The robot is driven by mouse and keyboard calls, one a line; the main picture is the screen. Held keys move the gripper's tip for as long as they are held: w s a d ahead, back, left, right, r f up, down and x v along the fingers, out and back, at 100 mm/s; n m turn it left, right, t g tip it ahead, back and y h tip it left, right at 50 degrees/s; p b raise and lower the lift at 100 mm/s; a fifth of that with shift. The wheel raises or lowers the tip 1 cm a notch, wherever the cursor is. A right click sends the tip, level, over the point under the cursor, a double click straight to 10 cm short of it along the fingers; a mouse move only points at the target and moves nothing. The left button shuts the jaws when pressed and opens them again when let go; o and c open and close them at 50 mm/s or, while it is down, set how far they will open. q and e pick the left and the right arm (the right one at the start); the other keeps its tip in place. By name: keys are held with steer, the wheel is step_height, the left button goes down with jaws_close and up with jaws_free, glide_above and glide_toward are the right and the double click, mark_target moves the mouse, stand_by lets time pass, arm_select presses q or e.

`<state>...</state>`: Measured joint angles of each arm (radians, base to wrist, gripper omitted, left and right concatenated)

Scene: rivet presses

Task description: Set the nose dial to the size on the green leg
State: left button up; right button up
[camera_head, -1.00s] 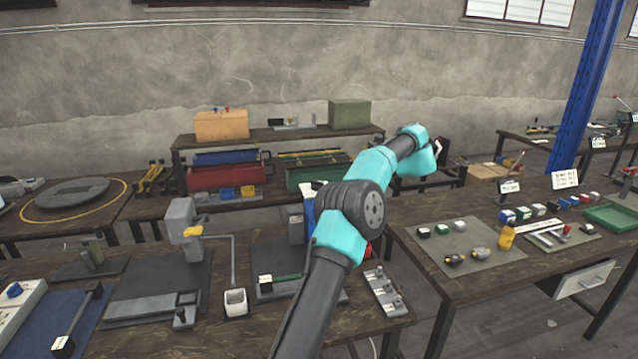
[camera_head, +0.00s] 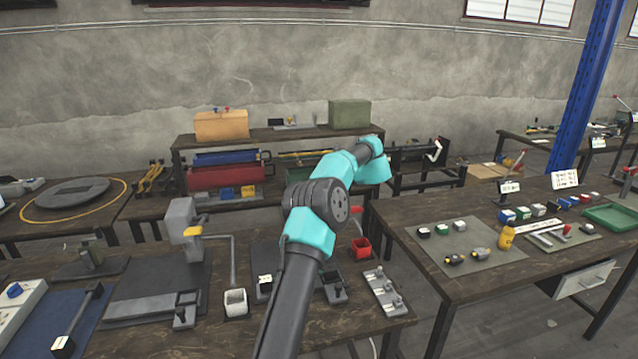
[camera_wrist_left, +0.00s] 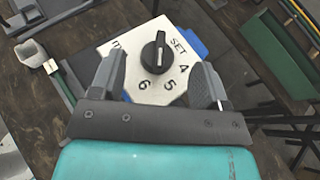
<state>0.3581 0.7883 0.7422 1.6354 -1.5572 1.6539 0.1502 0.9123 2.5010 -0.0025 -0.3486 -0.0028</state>
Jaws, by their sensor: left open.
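In the left wrist view, the dial is a white plate (camera_wrist_left: 118,46) with a black knob (camera_wrist_left: 155,56). The plate reads SET, 4, 5 and 6 around the knob, with a partly readable mark at the left. In the head view my arm hides the dial and gripper.

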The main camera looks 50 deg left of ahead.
arm_select(q)
steer(key=shift+x, duration=1.9)
steer(key=shift+c, duration=0.3)
steer(key=c, duration=0.8)
steer(key=shift+c, duration=0.2)
steer(key=shift+s+r, duration=0.1)
steer(key=shift+s+m+t+y, duration=0.1)
steer(key=shift+m+t+y, duration=0.4)
steer(key=shift+m+t, duration=1.55)
steer(key=shift+t, duration=0.25)
